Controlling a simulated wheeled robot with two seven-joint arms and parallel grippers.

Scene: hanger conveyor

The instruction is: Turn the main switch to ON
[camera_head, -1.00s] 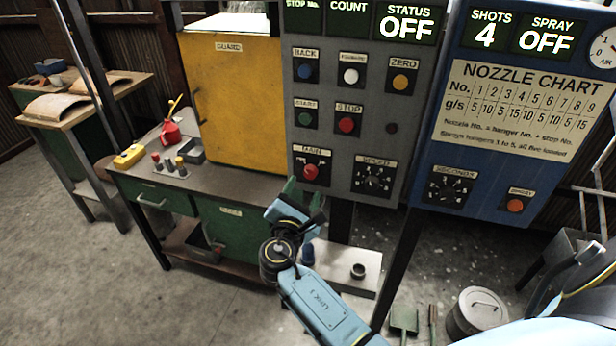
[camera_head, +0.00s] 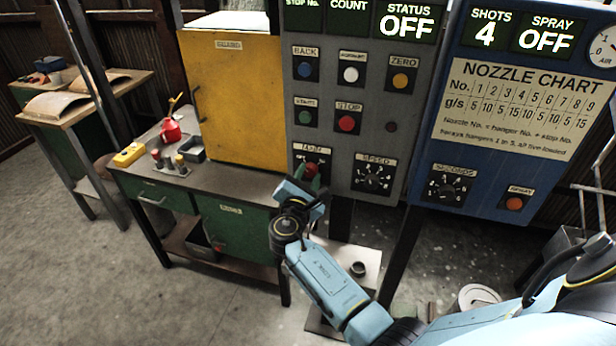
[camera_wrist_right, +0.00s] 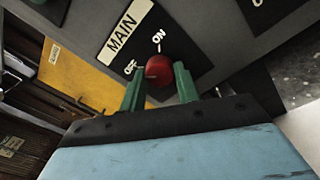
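The MAIN switch is a red rotary knob (camera_head: 311,170) low on the left of the grey control panel (camera_head: 345,210). In the right wrist view the knob (camera_wrist_right: 158,70) shows close up, with OFF at its left and ON above it; its mark faces towards OFF. The STATUS display (camera_head: 407,22) reads OFF. My right gripper (camera_head: 309,178) is at the knob, its green fingers one on each side of it. In the right wrist view the fingers look spread around the knob; firm contact is not clear. My left gripper is not in view.
The SPEED dial (camera_head: 374,176) is just right of the knob, with START (camera_head: 305,117) and STOP (camera_head: 347,123) buttons above. A blue nozzle panel (camera_head: 480,160) stands to the right. A yellow cabinet (camera_head: 235,100) and workbench (camera_head: 200,178) are at the left.

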